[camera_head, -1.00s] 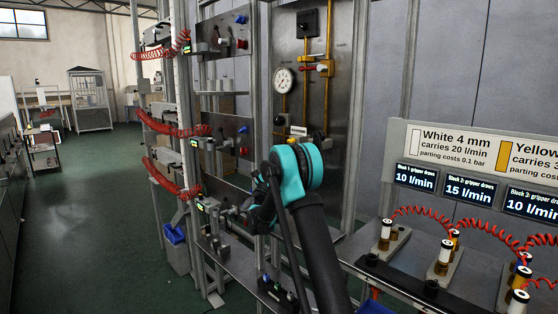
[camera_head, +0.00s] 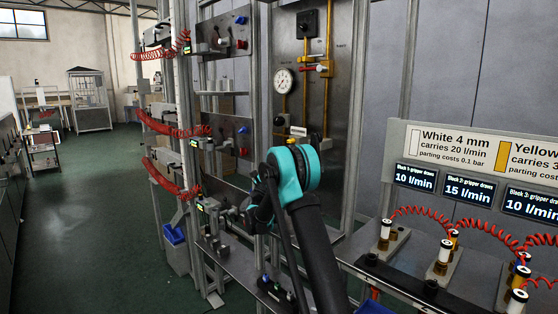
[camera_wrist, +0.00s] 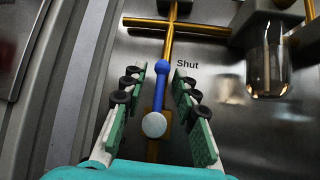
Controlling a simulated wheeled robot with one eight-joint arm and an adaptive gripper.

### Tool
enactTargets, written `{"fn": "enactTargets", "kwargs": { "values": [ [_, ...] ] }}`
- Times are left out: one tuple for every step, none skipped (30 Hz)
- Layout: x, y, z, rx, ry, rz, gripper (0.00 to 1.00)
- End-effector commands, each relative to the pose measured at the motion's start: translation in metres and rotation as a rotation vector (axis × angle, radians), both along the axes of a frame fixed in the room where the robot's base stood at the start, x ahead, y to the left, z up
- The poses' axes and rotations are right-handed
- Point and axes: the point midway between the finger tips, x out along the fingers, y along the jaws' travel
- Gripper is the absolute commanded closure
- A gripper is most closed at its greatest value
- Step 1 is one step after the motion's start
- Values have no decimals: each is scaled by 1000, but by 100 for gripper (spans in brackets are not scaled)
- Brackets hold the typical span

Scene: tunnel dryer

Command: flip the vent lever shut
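The vent lever (camera_wrist: 159,92) is blue with a pale round knob (camera_wrist: 154,125) at its near end. In the wrist view it lies roughly along the upright brass pipe, and the word "Shut" is printed on the panel to the right of its far end. My gripper (camera_wrist: 154,78) is open, with one green, black-padded finger on each side of the lever. Gaps show between the lever and both fingers. In the head view my teal and black arm hides the lever and the gripper's fingertips.
The metal panel (camera_head: 301,104) carries a round gauge (camera_head: 283,80), brass pipes and a red-handled valve (camera_head: 308,68). In the wrist view a clear bowl (camera_wrist: 266,75) hangs to the lever's right and a frame post stands at left. A bench with hoses stands at right.

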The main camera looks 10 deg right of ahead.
Motion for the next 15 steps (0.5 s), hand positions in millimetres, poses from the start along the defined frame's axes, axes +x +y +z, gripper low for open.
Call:
{"fn": "enactTargets", "kwargs": {
  "values": [
    [0,0,0,1,1,0,71],
    [0,-1,0,1,1,0,71],
    [0,-1,0,1,0,-1,71],
    [0,-1,-1,1,0,-1,71],
    [0,0,-1,1,0,-1,71],
    [-1,1,-3,2,1,-1,71],
    [-2,2,-4,1,1,0,71],
    [-4,3,-6,1,1,0,71],
    [-6,6,-9,1,1,0,71],
    [-8,9,-12,1,2,1,71],
    [-11,11,-15,1,1,1,71],
    [-15,15,-20,1,2,2,71],
    [-18,18,-24,1,2,2,71],
    [-22,21,-28,2,1,2,71],
    [-27,26,-34,2,1,2,71]
  ]
}}
